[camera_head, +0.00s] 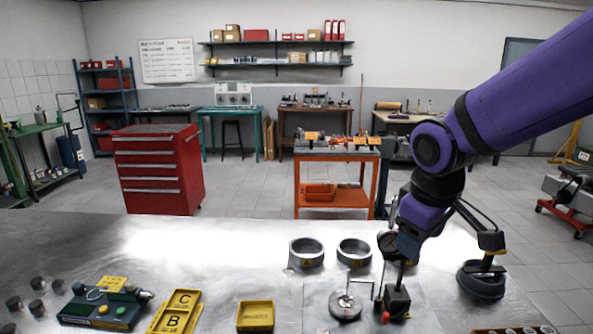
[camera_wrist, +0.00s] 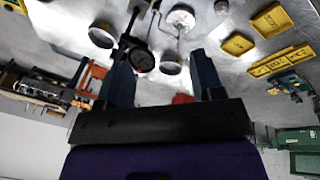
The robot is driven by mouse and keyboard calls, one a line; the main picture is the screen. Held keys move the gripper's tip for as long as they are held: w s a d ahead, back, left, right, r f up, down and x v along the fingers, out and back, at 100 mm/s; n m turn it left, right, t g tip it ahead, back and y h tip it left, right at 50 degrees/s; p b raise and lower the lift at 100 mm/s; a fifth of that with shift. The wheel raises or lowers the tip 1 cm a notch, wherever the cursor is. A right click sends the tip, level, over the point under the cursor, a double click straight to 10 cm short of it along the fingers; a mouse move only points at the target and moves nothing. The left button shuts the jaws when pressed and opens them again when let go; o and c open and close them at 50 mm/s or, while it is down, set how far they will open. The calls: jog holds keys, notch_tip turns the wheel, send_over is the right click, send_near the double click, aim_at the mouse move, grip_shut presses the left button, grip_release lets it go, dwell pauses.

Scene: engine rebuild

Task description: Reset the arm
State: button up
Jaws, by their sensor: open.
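My gripper shows in the wrist view (camera_wrist: 162,62) with its two dark fingers wide apart and nothing held between them. In the head view my purple arm comes in from the upper right and bends down over the right half of the metal bench (camera_head: 230,255). The fingers point down there, close to a dial gauge (camera_head: 388,241) on a stand with a black base (camera_head: 397,301). The fingertips are hard to make out against the stand, and I cannot tell whether they touch it. The gauge also shows in the wrist view (camera_wrist: 143,61).
A round metal fixture (camera_head: 345,306), yellow tray (camera_head: 255,316), lettered yellow trays (camera_head: 175,312) and a blue box with buttons (camera_head: 103,307) line the front.

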jog(key=s+d+r+m+t, duration=0.1)
jog(key=s+d+r+m, duration=0.2)
jog(key=s, duration=0.4)
jog(key=s+d+r+m+t, duration=0.1)
jog(key=s+d+r+m, duration=0.3)
jog(key=s+d+r, duration=0.1)
jog(key=shift+s+d+r+y, duration=0.25)
jog(key=shift+s+d, duration=0.45)
jog(key=shift+s, duration=0.45)
